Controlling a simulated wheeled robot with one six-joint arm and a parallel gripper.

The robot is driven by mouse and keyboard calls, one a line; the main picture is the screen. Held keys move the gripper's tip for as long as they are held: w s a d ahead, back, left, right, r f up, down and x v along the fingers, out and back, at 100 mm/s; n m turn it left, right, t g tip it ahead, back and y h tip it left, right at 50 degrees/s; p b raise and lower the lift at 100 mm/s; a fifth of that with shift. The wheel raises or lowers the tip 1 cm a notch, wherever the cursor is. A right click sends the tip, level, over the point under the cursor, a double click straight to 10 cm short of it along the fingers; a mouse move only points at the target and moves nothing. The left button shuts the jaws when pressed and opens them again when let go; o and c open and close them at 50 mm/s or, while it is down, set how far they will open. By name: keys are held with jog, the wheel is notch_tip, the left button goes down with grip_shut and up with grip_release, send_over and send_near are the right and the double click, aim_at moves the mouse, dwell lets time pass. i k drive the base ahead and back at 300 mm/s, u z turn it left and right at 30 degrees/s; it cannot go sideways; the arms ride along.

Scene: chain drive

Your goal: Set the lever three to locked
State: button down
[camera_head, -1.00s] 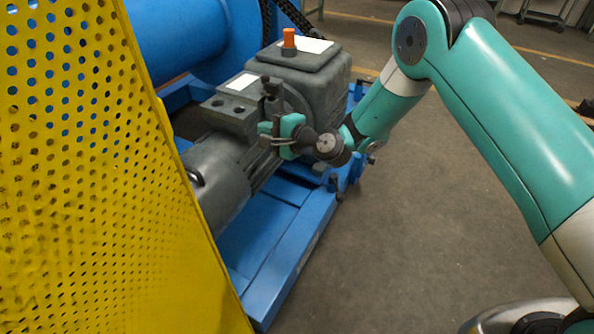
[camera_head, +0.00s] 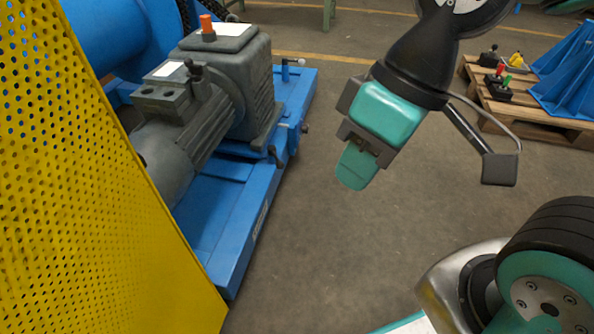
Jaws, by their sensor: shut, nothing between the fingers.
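My gripper (camera_head: 356,168) is teal and dark grey, shut and empty. It hangs over the open floor, to the right of the blue machine frame and apart from it. No label marks lever three, so I cannot tell which one it is. A dark upright knob or lever (camera_head: 194,72) stands on the grey gear motor (camera_head: 226,75). Small dark handles (camera_head: 275,157) stick out along the frame's right side.
The yellow perforated guard (camera_head: 80,180) fills the left side. The blue frame (camera_head: 232,235) carries the motor, with an orange cap (camera_head: 207,24) on top. A wooden pallet (camera_head: 535,122) with blue parts stands at the far right. The floor between frame and pallet is clear.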

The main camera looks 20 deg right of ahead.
aim_at(271, 150)
jog(key=z, duration=0.5)
jog(key=i, duration=1)
jog(key=u, duration=0.65)
